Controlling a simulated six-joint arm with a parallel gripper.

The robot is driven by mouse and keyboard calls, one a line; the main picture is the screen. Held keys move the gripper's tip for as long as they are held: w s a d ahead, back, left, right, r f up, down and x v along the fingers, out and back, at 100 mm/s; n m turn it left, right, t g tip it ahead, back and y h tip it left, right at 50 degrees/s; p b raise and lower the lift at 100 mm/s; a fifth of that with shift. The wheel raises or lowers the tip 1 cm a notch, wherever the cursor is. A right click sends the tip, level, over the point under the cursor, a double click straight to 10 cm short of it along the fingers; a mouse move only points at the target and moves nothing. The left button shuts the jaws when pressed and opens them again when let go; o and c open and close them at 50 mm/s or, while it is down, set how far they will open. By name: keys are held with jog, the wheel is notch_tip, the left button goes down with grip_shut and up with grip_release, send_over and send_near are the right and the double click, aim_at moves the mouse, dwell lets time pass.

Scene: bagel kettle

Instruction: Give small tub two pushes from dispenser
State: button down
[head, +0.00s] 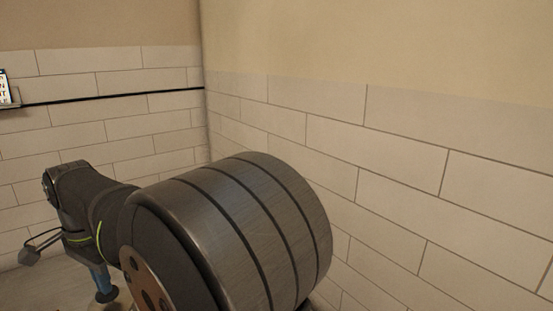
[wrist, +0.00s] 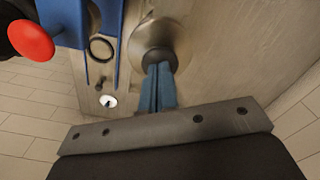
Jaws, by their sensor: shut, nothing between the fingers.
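In the wrist view my gripper (wrist: 160,88) is shut, its two blue fingers together with nothing between them. The fingertips overlap a round, domed metal piece (wrist: 150,38), which may be the top of the dispenser; I cannot tell if they touch it. In the head view the blue fingers of my gripper (head: 101,278) point down at the lower left. A dark round piece (head: 107,296) shows at their tips. I cannot make out the small tub in either view. My own arm hides much of the head view.
In the wrist view a red ball knob (wrist: 31,40), a blue bracket (wrist: 68,20), a dark ring (wrist: 101,49) and a keyhole-like disc (wrist: 108,101) lie left of the fingers. Tiled walls (head: 420,180) meet in a corner behind my arm. A black strip (head: 110,96) runs along the left wall.

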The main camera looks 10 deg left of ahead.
jog(key=shift+f, duration=0.3)
jog(key=shift+r, duration=2.4)
jog(key=shift+f, duration=0.1)
jog(key=shift+f, duration=2.3)
jog(key=shift+r, duration=2.4)
